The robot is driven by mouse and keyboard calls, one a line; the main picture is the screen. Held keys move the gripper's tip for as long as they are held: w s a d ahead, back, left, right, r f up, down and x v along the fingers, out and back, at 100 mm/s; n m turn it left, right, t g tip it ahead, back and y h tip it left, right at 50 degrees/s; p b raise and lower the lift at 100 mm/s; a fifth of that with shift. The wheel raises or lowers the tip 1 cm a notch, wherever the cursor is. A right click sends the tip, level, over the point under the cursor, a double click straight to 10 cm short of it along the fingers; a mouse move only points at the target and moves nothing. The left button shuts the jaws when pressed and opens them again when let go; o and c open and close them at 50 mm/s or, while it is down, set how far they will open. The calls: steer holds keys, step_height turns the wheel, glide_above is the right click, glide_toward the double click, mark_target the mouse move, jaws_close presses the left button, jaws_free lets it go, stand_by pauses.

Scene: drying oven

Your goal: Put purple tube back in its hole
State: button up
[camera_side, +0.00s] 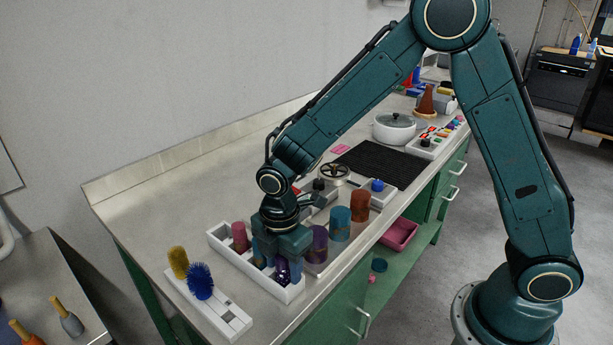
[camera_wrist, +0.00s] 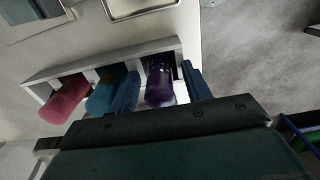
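The purple tube (camera_wrist: 160,82) is dark and speckled. In the wrist view it lies between my gripper's two blue fingers, with a narrow gap visible on each side. My gripper (camera_side: 280,266) is open around the tube, low over the white rack (camera_side: 222,246). The tube (camera_side: 282,269) also shows between the fingers in the side view, at the rack's near right end. It appears upright in a compartment there. Its lower end is hidden, so I cannot tell how deep it sits. A pink tube (camera_side: 240,237) and a blue tube (camera_wrist: 104,95) stand in other compartments.
Purple (camera_side: 317,244), teal (camera_side: 340,223) and orange (camera_side: 360,205) cylinders stand close to the right of the rack. A white holder (camera_side: 233,319) with yellow (camera_side: 178,262) and blue (camera_side: 200,281) brushes is in front. The counter's front edge is near the rack's right side.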

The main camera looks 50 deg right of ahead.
steer(key=shift+r, duration=0.1)
step_height(320, 180, up, 12)
steer(key=shift+r, duration=0.1)
stand_by(0.7)
stand_by(0.5)
steer(key=s+d+r+m+t, duration=0.2)
steer(key=s+d+r+m, duration=0.5)
steer(key=d+r+m, duration=0.1)
steer(key=s+d+r+m+t, duration=0.1)
steer(key=s+d+m+t, duration=0.2)
steer(key=s+d+m, duration=0.3)
steer(key=s+m, duration=0.4)
steer(key=s, duration=0.2)
steer(key=shift+s+d+r+t, duration=0.2)
steer(key=shift+s+t, duration=0.1)
steer(key=shift+s, duration=0.05)
